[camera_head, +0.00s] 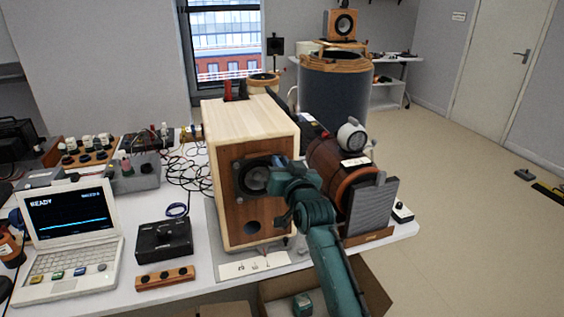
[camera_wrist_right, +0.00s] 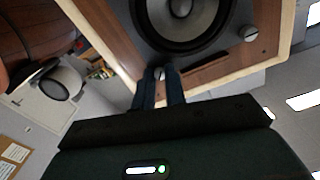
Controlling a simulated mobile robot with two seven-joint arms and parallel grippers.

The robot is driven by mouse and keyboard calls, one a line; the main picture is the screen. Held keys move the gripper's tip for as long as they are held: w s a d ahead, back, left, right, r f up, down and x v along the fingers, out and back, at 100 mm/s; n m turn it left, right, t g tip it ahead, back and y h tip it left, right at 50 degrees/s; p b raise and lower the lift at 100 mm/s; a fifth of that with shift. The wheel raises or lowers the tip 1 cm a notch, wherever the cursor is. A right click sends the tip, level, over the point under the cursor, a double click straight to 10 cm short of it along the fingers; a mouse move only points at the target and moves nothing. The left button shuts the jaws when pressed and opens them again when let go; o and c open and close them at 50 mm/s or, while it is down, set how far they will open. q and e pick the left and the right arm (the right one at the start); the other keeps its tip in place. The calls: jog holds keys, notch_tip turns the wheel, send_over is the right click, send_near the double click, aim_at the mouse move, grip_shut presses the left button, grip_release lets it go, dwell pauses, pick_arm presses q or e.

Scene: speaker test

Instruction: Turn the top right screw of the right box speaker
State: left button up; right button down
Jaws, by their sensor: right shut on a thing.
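The pale wooden box speaker (camera_head: 262,135) stands on the table, its brown front panel and dark round cone facing me. In the right wrist view the cone (camera_wrist_right: 185,15) fills the top. My right gripper (camera_head: 279,163) is at the upper right of the cone in the head view, and its arm hides part of the panel's right side. In the wrist view its two narrow fingers (camera_wrist_right: 161,85) are shut on a silvery screw (camera_wrist_right: 158,73) beside the cone. Another round screw (camera_wrist_right: 248,34) sits free on the panel. My left gripper is not in view.
A brown cylindrical device (camera_head: 332,170) and a dark grey grille panel (camera_head: 370,207) stand close right of the speaker. A laptop (camera_head: 68,225) reading READY, a black box (camera_head: 164,240) and tangled cables (camera_head: 188,168) are to the left. An open cardboard box (camera_head: 372,285) is below the table's front.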

dwell(0.4)
jog(key=c, duration=1.7)
grip_release()
jog(key=shift+s+d, duration=0.1)
